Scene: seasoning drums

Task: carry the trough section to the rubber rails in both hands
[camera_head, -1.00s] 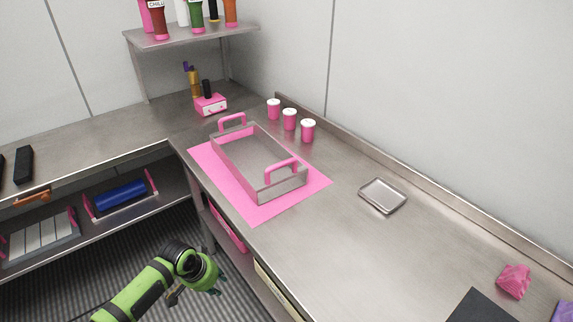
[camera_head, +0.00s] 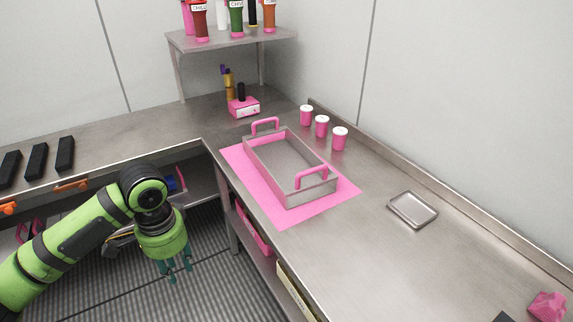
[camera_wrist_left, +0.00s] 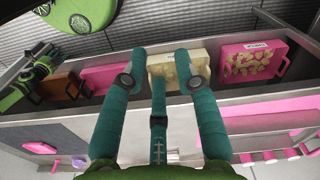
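The trough section (camera_head: 290,158), a grey metal tray with a raised pink handle at each end, stands on a pink mat on the right bench. Neither gripper touches it. My left gripper (camera_head: 178,274) hangs over the floor in front of the bench, left of the trough. Its teal fingers are spread and empty in the left wrist view (camera_wrist_left: 158,85). A green and black arm part at the left edge of that view (camera_wrist_left: 35,75) looks like my right arm; its finger state is unclear. Black bars (camera_head: 37,160) lie on the left bench, possibly the rubber rails.
White-lidded pink cups (camera_head: 322,126) stand behind the trough, with a pink box (camera_head: 244,107) at the corner. A small metal tray (camera_head: 412,209) lies on the right bench. Bins sit below, including a cream one (camera_head: 296,290). The bench between trough and small tray is clear.

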